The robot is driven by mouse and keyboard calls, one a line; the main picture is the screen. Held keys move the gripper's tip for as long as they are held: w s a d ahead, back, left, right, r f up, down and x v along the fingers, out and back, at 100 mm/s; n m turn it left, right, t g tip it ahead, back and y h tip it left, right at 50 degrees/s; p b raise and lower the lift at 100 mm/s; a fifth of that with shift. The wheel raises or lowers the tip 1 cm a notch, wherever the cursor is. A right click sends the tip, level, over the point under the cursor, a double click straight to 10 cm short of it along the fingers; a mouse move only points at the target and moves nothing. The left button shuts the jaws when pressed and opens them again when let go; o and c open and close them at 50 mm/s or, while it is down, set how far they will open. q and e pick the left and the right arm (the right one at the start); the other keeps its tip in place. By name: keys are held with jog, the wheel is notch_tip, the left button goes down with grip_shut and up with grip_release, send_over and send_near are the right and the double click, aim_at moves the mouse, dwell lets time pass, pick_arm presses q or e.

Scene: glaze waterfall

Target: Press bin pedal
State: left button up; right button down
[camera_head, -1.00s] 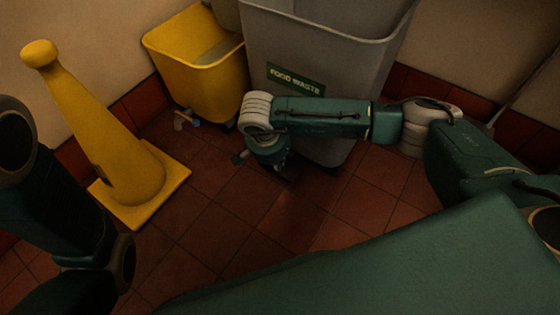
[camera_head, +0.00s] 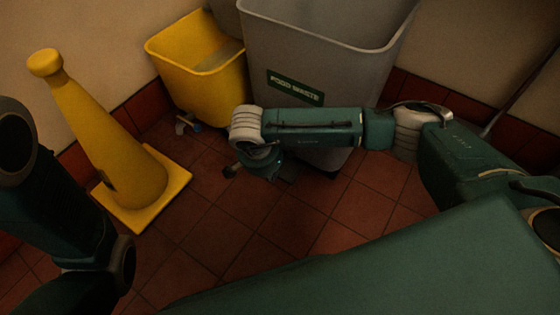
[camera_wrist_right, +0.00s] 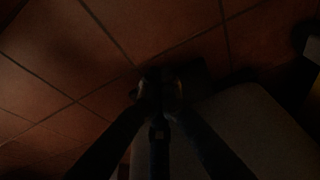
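The grey food waste bin (camera_head: 325,60) stands against the back wall with a green label on its front. My right arm reaches across in front of it, with the wrist bent down at the bin's lower left. My right gripper (camera_wrist_right: 160,88) points down; its dark fingers come together at the tips and look shut, with nothing seen between them. A dark flat piece (camera_wrist_right: 194,82), seemingly the pedal, lies at the fingertips beside the bin's grey body (camera_wrist_right: 235,120). Whether the tips touch it is too dark to tell. My left gripper is out of view.
A yellow bucket (camera_head: 200,70) on casters stands left of the bin. A yellow cone (camera_head: 115,140) with a square base stands farther left. The red tiled floor (camera_head: 210,235) in front is clear.

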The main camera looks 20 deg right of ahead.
jog(key=v, duration=1.2)
dwell(1.1)
